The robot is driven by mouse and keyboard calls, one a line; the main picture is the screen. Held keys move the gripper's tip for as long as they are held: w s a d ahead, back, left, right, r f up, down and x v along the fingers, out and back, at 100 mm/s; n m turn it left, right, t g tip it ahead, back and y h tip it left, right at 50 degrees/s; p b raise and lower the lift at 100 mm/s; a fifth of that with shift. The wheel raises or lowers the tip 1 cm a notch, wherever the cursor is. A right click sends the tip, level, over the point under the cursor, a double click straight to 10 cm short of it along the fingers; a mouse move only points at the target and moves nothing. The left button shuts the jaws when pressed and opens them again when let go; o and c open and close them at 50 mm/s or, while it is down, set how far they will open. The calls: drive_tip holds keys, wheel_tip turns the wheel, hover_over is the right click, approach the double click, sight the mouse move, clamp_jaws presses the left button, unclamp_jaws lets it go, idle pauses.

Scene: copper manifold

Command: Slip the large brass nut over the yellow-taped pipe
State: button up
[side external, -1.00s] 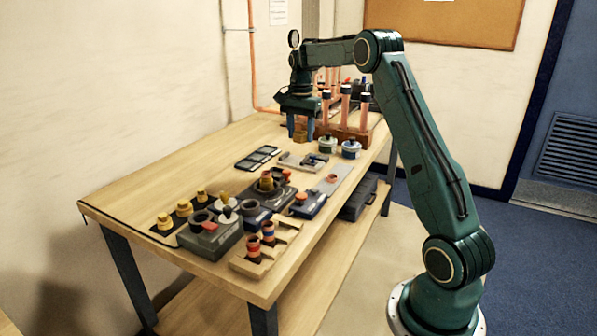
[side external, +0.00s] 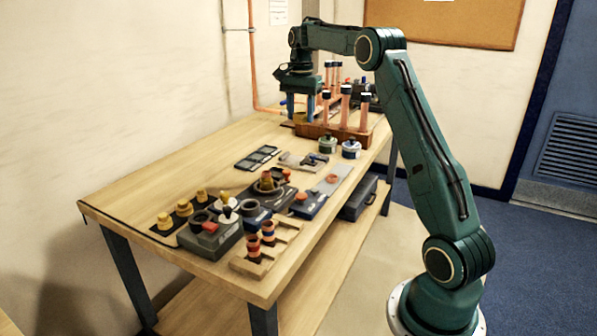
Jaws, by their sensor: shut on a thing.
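My gripper (side external: 301,115) is at the far end of the bench, its blue fingers pointing down, at the left end of the wooden pipe stand (side external: 337,133). It is shut on a small brass-coloured piece (side external: 300,118), which looks like the large brass nut and is mostly hidden by the fingers. Several copper pipes (side external: 345,108) with dark tops stand upright in the stand. Some are partly behind my gripper. I cannot make out the yellow tape on any pipe, nor whether the nut touches a pipe.
Two round tins (side external: 351,149) stand in front of the stand. A dark divided tray (side external: 257,158) and a grey tray (side external: 303,160) lie mid-bench. Brass fittings (side external: 183,207), dark blocks and a wooden rack (side external: 265,250) fill the near end. The bench's left side is clear.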

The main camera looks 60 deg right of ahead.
hover_over(266, 172)
wheel_tip(266, 172, down, 4)
drive_tip(key=shift+a+f, duration=0.1)
drive_tip(key=shift+f, duration=0.15)
drive_tip(key=shift+f, duration=3)
drive_tip(key=shift+f, duration=1.05)
idle(0.3)
drive_tip(key=o, duration=1.5)
